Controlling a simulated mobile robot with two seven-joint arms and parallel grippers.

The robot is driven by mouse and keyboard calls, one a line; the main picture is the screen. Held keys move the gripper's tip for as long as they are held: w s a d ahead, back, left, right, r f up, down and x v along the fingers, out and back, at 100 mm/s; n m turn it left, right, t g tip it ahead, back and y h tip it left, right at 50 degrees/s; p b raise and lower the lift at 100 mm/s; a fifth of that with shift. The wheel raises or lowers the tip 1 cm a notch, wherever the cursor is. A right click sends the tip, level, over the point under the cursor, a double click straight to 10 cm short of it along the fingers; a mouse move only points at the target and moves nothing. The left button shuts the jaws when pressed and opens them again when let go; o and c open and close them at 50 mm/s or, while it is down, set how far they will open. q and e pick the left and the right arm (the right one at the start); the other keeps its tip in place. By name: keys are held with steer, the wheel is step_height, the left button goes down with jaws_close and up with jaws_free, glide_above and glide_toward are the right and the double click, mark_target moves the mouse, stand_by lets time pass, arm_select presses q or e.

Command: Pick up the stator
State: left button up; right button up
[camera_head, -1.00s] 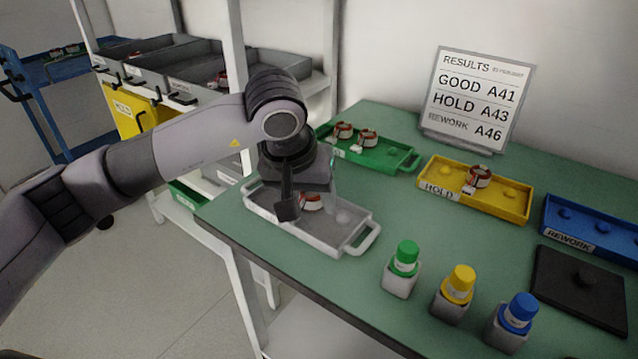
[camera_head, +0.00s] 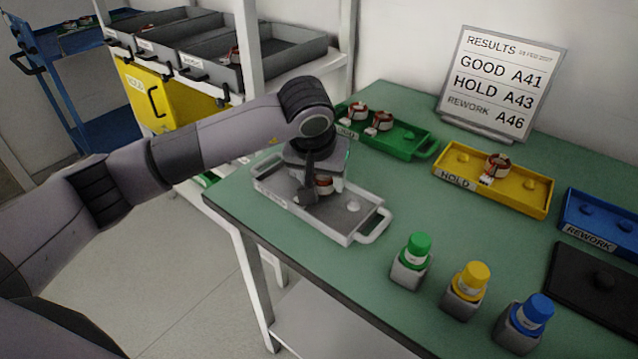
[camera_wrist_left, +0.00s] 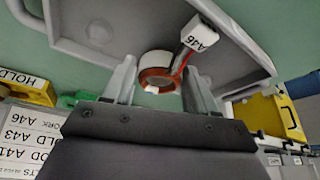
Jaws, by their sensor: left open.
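The stator (camera_head: 324,184), a white and red-brown ring, sits in the light grey tray (camera_head: 361,229) at the left end of the green table. In the left wrist view the stator (camera_wrist_left: 158,72) has a white tag reading A46. My left gripper (camera_head: 322,190) is over the tray at the stator and partly hides it in the head view. In the left wrist view its two open fingers (camera_wrist_left: 160,88) stand on either side of the ring. I cannot tell whether they touch it. My right gripper is not in view.
Behind are a green tray (camera_head: 400,146) with two stators, a yellow HOLD tray (camera_head: 510,206) with one, and a blue REWORK tray (camera_head: 610,215). A results sign (camera_head: 497,85) stands behind.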

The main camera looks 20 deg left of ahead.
arm_select(q)
steer(key=c, duration=0.8)
steer(key=shift+r, duration=0.1)
